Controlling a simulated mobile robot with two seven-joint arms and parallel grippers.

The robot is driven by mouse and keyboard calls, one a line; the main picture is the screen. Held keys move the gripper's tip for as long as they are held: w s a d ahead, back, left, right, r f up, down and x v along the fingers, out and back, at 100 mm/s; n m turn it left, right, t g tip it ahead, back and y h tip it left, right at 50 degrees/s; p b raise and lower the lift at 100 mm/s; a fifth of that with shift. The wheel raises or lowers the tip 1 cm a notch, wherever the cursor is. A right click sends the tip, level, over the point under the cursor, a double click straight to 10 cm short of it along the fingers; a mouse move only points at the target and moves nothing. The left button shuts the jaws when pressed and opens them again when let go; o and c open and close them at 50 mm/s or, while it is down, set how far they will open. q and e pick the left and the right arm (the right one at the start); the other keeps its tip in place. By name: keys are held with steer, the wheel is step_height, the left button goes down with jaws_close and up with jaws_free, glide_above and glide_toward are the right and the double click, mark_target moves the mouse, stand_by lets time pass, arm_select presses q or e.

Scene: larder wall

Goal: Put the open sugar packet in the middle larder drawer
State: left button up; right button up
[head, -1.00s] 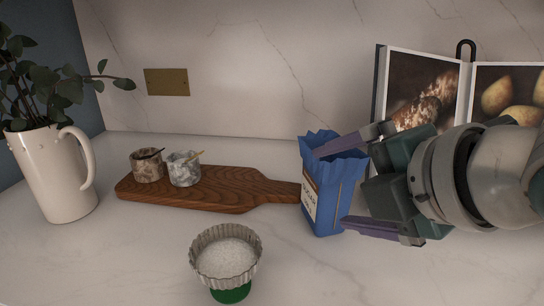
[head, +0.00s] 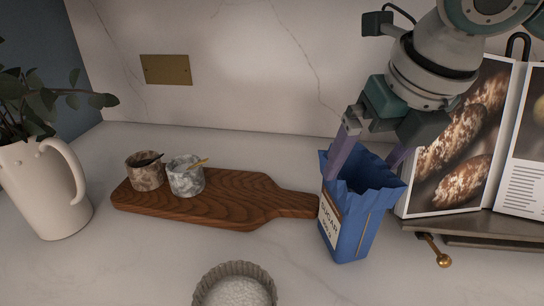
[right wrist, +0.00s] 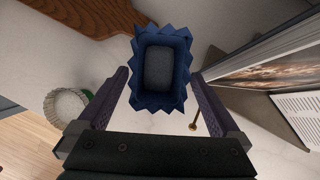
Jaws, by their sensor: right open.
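The open sugar packet (head: 347,228) is blue with a jagged open top and a pale label reading "SUGAR". It stands upright on the marble counter, at the right end of the wooden board. My right gripper (head: 364,168) is open and points down over the packet, one finger at each side of its top. In the right wrist view the packet's open mouth (right wrist: 160,64) lies between and just ahead of the fingers, with a greyish surface inside. I cannot tell whether either finger touches it. My left gripper and the middle larder drawer are not in view.
An open cookbook on a stand (head: 470,228) is close to the packet's right. The wooden board (head: 235,205) carries two small pots. A fluted tin of white grains (head: 235,287) is at the front, and a white jug (head: 45,190) with leaves is at the left.

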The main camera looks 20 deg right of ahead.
mark_target(350, 185)
steer(key=x, duration=0.7)
steer(key=shift+f, duration=0.1)
jaws_close()
stand_by(0.7)
